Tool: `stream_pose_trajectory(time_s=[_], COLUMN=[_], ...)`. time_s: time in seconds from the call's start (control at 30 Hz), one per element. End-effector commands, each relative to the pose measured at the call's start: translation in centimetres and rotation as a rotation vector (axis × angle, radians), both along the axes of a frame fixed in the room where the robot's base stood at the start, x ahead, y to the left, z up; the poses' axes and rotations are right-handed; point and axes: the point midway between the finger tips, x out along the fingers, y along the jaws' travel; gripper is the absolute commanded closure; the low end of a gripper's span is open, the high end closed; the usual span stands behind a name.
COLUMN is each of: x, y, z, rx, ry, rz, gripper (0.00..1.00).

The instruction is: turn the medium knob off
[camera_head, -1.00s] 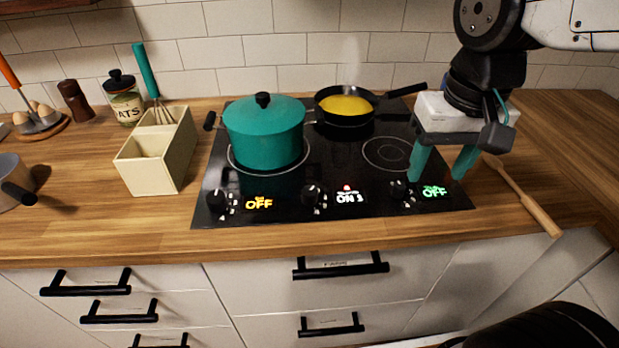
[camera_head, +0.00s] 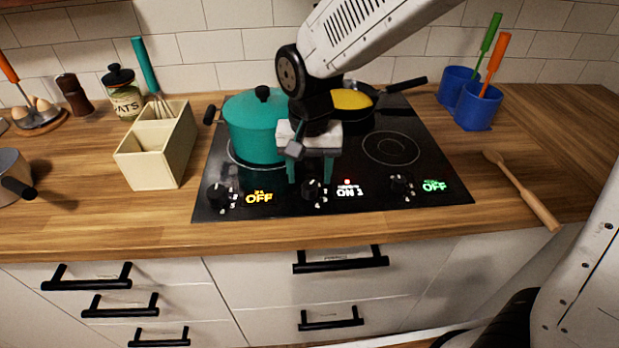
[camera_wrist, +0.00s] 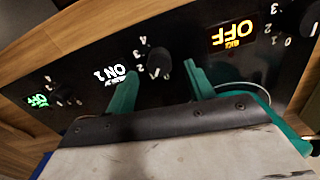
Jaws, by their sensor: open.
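The middle knob (camera_head: 312,190) is black and sits on the front strip of the cooktop. The display beside it (camera_head: 350,190) reads ON with a digit I cannot read surely. My gripper (camera_head: 310,178) is open with its teal fingers pointing down just above and behind this knob. In the wrist view the middle knob (camera_wrist: 155,63) lies between the open fingertips of the gripper (camera_wrist: 161,70), and no contact is visible. The left knob (camera_head: 219,194) and right knob (camera_head: 401,186) have OFF displays beside them.
A teal lidded pot (camera_head: 252,128) stands on the left burner close to my gripper. A black pan with yellow food (camera_head: 352,99) is behind my arm. The right burner (camera_head: 391,148) is bare.

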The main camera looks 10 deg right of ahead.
Motion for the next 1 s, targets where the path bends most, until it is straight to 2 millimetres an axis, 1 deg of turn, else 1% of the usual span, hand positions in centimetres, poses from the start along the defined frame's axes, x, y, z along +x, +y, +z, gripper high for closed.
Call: stream_pose_trajectory(time_s=[0.03, 0.1, 0.2, 0.5, 0.57, 0.6, 0.67, 1.0], x=[0.0, 0.0, 0.0, 0.0, 0.0, 0.0, 0.0, 0.0], y=[0.0, 0.0, 0.0, 0.0, 0.0, 0.0, 0.0, 0.0], z=[-0.7, -1.5, -2.1, -2.4, -2.4, -2.4, -2.4, -2.3], rx=[-0.001, -0.001, -0.001, 0.001, 0.001, 0.001, 0.001, 0.001], ry=[0.002, 0.001, 0.001, -0.001, -0.001, -0.001, -0.001, -0.001], rz=[0.0, 0.0, 0.0, 0.001, 0.001, 0.001, 0.001, 0.034], gripper=[0.47, 0.47, 0.47, 0.47, 0.64, 0.75, 0.91, 0.92])
